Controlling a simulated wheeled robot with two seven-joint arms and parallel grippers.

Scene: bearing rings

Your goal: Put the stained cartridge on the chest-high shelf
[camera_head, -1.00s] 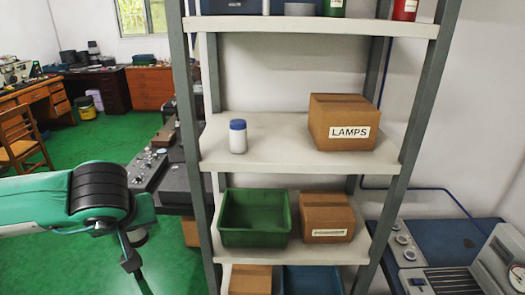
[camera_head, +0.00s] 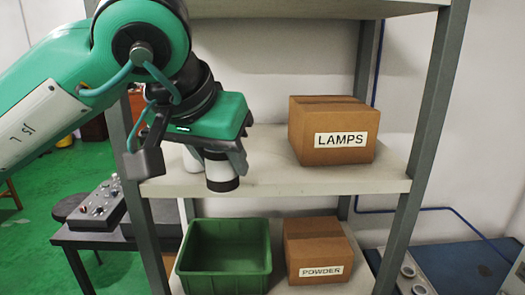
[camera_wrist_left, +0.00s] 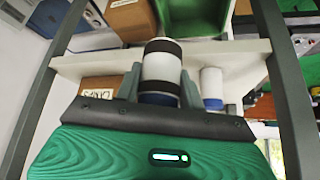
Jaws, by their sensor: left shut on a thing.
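The cartridge (camera_head: 221,171) is a white cylinder with dark bands; no stain can be made out. It also shows in the wrist view (camera_wrist_left: 161,68). My left gripper (camera_head: 217,155) is shut on it, coming from above and holding it roughly upright at the front left of the middle shelf board (camera_head: 275,180). I cannot tell whether its lower end touches the board. A white bottle (camera_head: 192,160) stands close by on the left, mostly hidden by my gripper; its blue cap shows in the wrist view (camera_wrist_left: 213,103). My right gripper is not in view.
A cardboard box marked LAMPS (camera_head: 333,131) stands on the same board to the right, with bare board between. Below are a green bin (camera_head: 225,262) and a box marked POWDER (camera_head: 318,250). A grey shelf post (camera_head: 430,130) stands at the right, an upper board above.

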